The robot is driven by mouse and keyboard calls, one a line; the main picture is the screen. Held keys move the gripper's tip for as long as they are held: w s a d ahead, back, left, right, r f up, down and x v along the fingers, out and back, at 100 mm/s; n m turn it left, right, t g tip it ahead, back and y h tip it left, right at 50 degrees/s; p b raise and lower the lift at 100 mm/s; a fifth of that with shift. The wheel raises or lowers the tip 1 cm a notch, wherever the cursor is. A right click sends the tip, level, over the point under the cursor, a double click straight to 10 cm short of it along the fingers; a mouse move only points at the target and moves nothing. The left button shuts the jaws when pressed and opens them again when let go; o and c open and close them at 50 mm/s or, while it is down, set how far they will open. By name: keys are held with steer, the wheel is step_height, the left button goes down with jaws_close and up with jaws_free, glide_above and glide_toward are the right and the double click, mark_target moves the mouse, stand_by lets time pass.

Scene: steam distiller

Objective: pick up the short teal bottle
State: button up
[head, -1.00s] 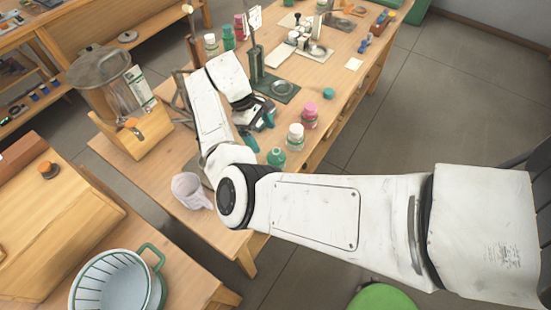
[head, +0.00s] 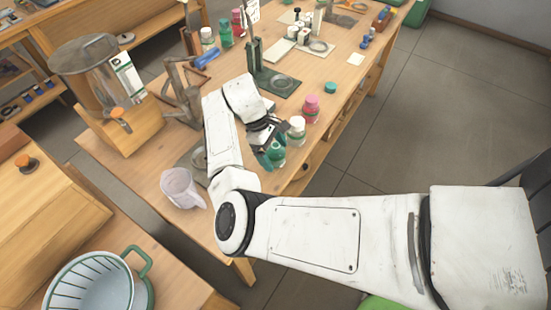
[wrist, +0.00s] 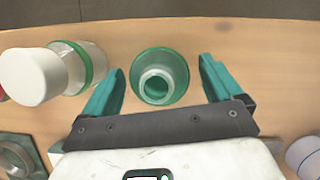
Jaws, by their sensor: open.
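The short teal bottle (wrist: 160,76) stands upright on the wooden table, its open round mouth facing the wrist camera. In the wrist view it sits between the two teal fingers of my gripper (wrist: 161,90), with a gap on each side. My gripper is open and holds nothing. In the head view the bottle (head: 275,156) is near the table's right edge, and my gripper (head: 267,150) is right at it, partly covering it.
A white-capped bottle (wrist: 60,75) with a green band stands just left of my gripper in the wrist view. A pink bottle (head: 310,108) and a teal cap (head: 330,87) stand farther back. The table edge is close.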

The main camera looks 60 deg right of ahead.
steer(key=shift+f, duration=0.1)
steer(key=shift+c, duration=0.3)
steer(key=c, duration=1.1)
